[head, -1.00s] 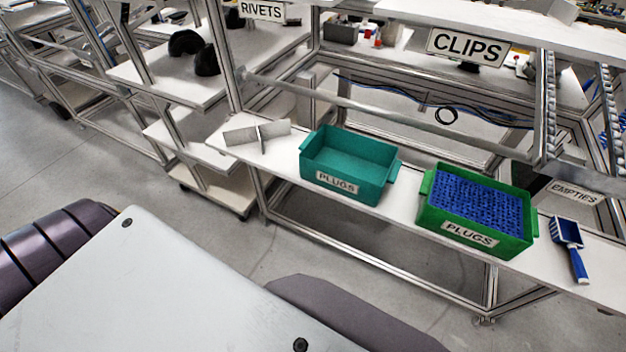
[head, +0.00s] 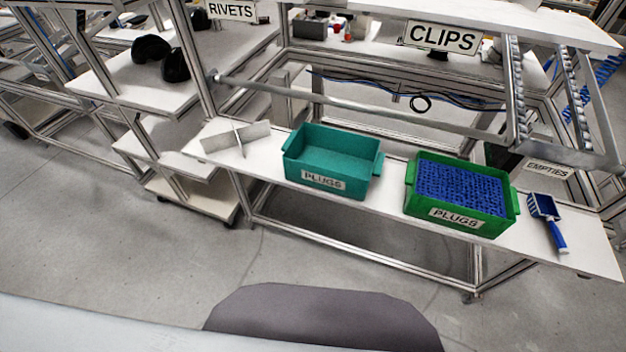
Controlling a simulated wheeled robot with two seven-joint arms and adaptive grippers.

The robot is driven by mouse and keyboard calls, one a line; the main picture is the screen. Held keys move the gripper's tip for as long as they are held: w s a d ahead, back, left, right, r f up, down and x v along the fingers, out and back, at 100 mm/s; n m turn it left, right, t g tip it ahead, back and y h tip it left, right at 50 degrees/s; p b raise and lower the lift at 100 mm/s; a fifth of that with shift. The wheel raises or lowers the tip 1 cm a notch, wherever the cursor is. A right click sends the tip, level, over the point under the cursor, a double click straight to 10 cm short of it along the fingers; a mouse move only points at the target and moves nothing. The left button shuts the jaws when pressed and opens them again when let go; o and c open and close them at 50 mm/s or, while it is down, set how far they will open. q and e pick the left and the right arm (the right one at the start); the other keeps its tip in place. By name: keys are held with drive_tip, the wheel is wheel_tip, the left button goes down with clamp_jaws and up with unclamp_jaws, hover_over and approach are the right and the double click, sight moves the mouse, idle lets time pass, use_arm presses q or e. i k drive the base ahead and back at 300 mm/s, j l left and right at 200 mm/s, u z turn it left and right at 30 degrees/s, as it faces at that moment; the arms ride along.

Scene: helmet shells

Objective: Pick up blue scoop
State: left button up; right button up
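The blue scoop (head: 546,220) lies on the right end of the white shelf (head: 590,248), to the right of the green bin. Its open head is toward the back, and its blue handle points toward the shelf's front edge. Nothing touches it. Neither of my grippers is in the head view.
A green bin (head: 411,203) full of blue plugs stands left of the scoop. An empty teal bin (head: 330,183) and a grey crossed divider (head: 236,138) stand further left. A metal rail and roller tracks (head: 516,95) hang above the shelf. Grey floor lies in front.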

sight(541, 205)
drive_tip(key=z, duration=1.65)
drive_tip(key=j, duration=0.1)
